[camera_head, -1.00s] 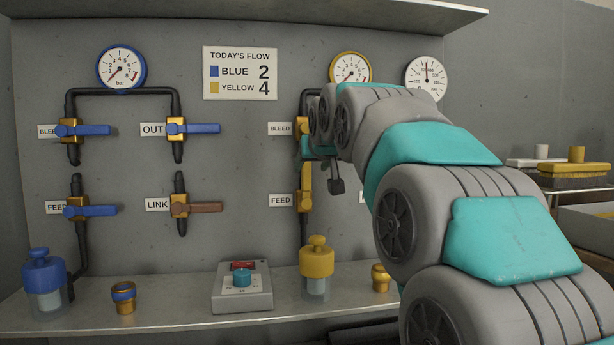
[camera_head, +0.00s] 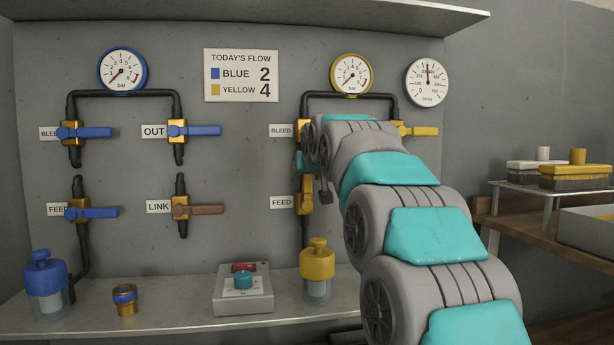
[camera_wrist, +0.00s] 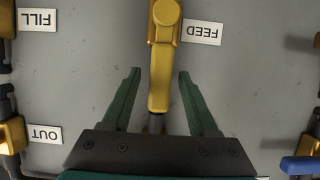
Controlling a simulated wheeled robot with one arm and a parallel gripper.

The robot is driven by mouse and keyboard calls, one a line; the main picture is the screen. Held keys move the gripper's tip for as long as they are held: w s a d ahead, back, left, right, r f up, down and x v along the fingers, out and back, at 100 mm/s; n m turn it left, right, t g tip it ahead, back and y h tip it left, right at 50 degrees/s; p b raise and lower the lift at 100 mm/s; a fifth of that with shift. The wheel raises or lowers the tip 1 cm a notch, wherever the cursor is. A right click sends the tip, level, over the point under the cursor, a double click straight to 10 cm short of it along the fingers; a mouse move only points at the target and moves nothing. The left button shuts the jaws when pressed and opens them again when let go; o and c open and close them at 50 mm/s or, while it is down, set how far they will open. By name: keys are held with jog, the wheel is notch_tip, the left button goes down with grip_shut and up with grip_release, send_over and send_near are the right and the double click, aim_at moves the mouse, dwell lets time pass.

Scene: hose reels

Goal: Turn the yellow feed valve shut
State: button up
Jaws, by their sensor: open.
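The yellow feed valve (camera_head: 305,195) is on the right-hand pipe of the panel, beside its FEED label (camera_head: 281,202). My arm partly hides it in the head view. In the upside-down wrist view, its yellow handle (camera_wrist: 159,85) lies in line with the pipe. My gripper (camera_wrist: 159,73) is open in the wrist view, with one green finger on each side of the handle. A gap shows between the handle and each finger. In the head view only a bit of my gripper (camera_head: 304,162) shows, just above the valve body.
A yellow out valve (camera_head: 418,131) is at upper right, its handle horizontal. The Bleed label (camera_head: 281,130) is above Feed. Below stand a yellow-capped bottle (camera_head: 317,262) and a control box (camera_head: 243,290) on the shelf (camera_head: 160,318). Blue valves (camera_head: 92,211) are to the left.

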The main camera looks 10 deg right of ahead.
jog(key=shift+c, duration=0.2)
grip_shut()
dwell(1.1)
